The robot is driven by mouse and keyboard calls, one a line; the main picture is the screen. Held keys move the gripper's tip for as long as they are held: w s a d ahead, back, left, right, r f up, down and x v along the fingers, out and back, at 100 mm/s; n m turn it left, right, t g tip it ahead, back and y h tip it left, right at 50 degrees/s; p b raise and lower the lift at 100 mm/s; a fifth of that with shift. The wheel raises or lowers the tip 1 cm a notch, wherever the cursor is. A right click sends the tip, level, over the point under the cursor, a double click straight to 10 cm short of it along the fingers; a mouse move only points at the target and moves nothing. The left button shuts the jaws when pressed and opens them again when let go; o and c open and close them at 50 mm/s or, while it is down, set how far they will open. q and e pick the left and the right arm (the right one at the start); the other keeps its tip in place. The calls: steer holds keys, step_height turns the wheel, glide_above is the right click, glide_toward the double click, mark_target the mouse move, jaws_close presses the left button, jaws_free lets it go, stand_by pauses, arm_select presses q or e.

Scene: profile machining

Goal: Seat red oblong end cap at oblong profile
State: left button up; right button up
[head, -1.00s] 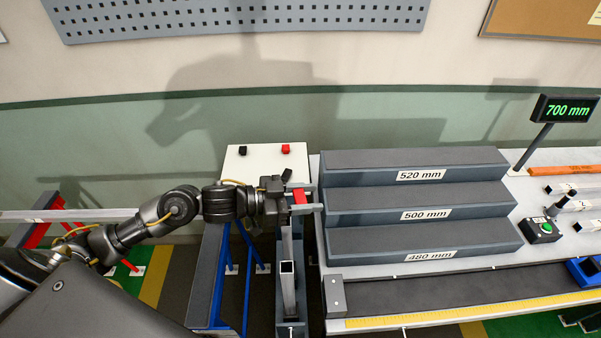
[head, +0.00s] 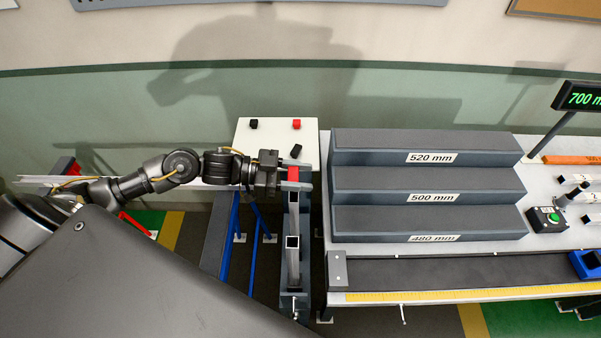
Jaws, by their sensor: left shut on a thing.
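My left gripper (head: 294,179) is shut on a red end cap (head: 294,173), at the far side of a dark upright fixture. The held cap is apart from that open end, farther back in the picture. Whether this profile is the oblong one is too small to tell. The gripper partly hides the cap's lower side. My right gripper is not in view.
A white table (head: 270,138) behind the gripper holds a red cap (head: 296,124) and black caps (head: 253,124). The grey stepped rack (head: 425,180) stands close on the right. A blue-legged stand (head: 222,235) is left of the fixture.

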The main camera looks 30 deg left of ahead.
arm_select(q)
step_height(320, 180, down, 5)
steer(key=shift+r+b, duration=0.15)
steer(key=shift+b, duration=0.95)
steer(key=shift+p, duration=0.65)
stand_by(0.8)
steer(key=shift+f+b, duration=0.8)
steer(key=shift+f, duration=0.35)
steer(key=shift+s, duration=0.1)
steer(key=o, duration=1)
